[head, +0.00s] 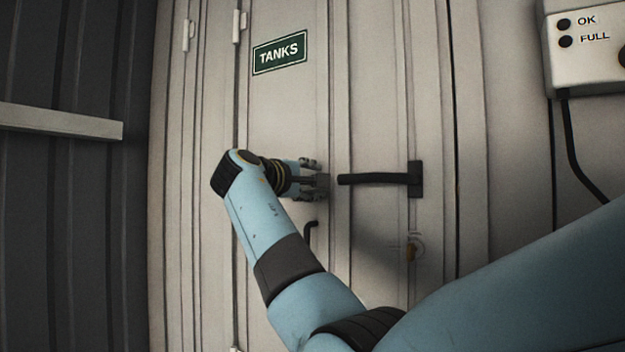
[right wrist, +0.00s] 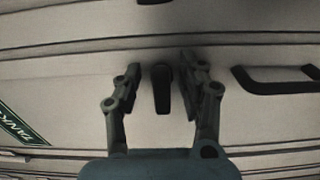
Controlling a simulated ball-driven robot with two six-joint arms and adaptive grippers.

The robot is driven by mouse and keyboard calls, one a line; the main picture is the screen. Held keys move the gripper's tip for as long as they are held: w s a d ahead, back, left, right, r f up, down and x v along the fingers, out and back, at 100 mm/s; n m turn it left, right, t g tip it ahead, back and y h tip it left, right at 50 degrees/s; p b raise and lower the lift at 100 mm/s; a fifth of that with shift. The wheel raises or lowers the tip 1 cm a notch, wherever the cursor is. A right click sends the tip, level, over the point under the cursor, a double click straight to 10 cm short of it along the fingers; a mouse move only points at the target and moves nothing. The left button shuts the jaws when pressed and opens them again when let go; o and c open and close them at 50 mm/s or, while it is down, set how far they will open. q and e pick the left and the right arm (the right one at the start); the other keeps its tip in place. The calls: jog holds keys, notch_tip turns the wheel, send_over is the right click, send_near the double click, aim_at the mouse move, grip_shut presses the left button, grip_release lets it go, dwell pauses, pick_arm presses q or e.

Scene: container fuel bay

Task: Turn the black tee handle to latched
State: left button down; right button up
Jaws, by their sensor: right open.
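The black tee handle (right wrist: 162,90) shows in the right wrist view as a short dark bar against the pale door. It lies between the two fingers of my right gripper (right wrist: 174,80), with a visible gap on each side. The gripper is open and holds nothing. In the head view my right gripper (head: 318,181) is up against the door, below the TANKS sign, and largely hides the tee handle. My left gripper is in neither view.
A long black lever (head: 380,179) on a plate sits just right of the gripper. The TANKS sign (head: 279,53) is above. A wall box (head: 588,48) with a cable is upper right.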

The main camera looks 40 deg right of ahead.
jog(key=v, duration=0.7)
jog(key=shift+a, duration=0.2)
jog(key=shift+r, duration=0.1)
